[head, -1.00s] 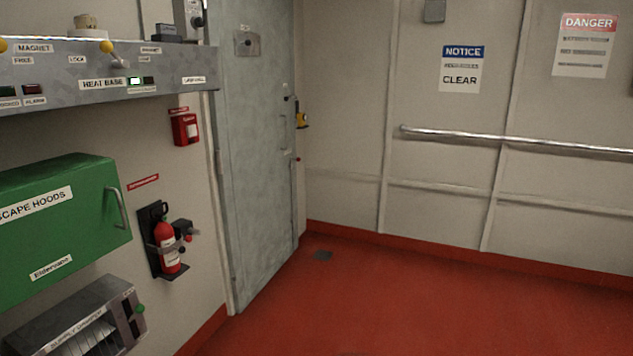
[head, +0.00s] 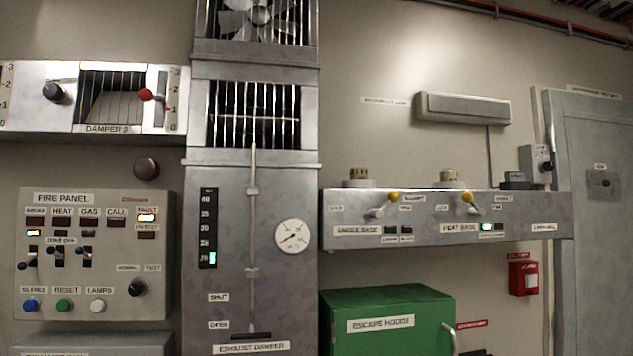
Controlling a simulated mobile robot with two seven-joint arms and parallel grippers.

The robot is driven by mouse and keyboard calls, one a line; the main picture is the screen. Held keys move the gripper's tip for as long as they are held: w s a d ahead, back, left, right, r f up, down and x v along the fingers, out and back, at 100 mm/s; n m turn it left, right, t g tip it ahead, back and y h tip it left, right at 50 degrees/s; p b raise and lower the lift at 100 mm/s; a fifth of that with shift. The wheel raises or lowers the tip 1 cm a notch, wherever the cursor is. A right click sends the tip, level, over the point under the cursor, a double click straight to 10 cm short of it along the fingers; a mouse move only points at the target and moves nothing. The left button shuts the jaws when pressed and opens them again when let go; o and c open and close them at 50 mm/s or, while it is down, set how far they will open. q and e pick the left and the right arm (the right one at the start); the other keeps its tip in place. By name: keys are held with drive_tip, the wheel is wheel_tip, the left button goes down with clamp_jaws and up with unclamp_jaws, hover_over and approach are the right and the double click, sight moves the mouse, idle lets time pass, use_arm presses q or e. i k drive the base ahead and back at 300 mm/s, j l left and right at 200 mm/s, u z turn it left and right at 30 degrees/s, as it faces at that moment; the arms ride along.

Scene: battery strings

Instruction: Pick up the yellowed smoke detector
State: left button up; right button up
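Two small beige, yellowish round devices sit on top of a grey metal shelf unit (head: 547,205) in the head view. The left device (head: 359,174) stands above a label that seems to read SMOKE BASE. The right device (head: 449,177) stands above the HEAT BASE label, beside a lit green indicator. Both are small, and I cannot tell for sure which is the smoke detector. Neither of my grippers is in view.
Yellow-knobbed levers (head: 393,197) are on the shelf front. A tall exhaust damper duct (head: 228,280) stands left of it, then a fire panel (head: 95,255). A green escape hoods box (head: 390,325) is below. A grey door (head: 600,150) is at right.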

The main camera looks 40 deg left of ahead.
sight(357, 173)
drive_tip(key=u, duration=1.25)
drive_tip(key=i+l+u, duration=0.1)
drive_tip(key=i+l, duration=0.05)
drive_tip(key=l, duration=0.1)
